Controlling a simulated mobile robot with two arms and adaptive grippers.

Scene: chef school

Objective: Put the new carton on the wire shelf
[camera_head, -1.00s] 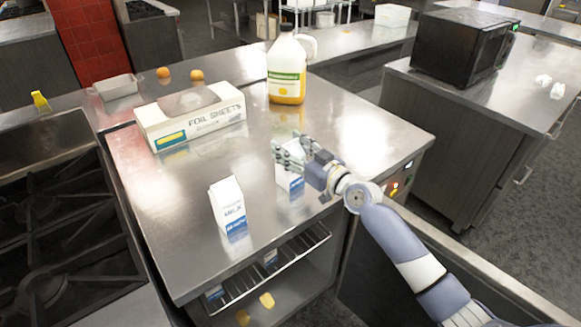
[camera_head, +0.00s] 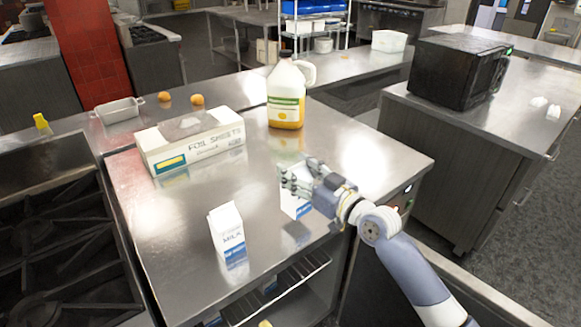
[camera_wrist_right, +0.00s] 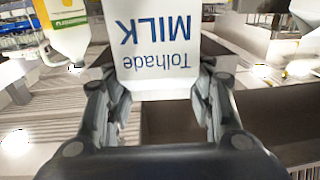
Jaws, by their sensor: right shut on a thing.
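My right gripper (camera_head: 302,182) is shut on a white and blue milk carton (camera_head: 291,205) above the front right part of the steel counter. The fingers hide part of it. In the right wrist view the carton (camera_wrist_right: 155,50) is between the two fingers (camera_wrist_right: 160,108), its lettering "Tolhade MILK" upside down. It seems a little above the counter, with a darker reflection below. A second milk carton (camera_head: 227,229) stands upright on the counter to the left. The wire shelf (camera_head: 290,284) is under the counter top, partly hidden by its edge. My left gripper is out of view.
A foil sheets box (camera_head: 192,142) and a jug of yellow liquid (camera_head: 286,97) stand farther back on the counter (camera_head: 150,215). A stove (camera_head: 50,230) is at the left. A black microwave (camera_head: 455,72) stands on the right counter. Small bluish and yellow items show at the shelf.

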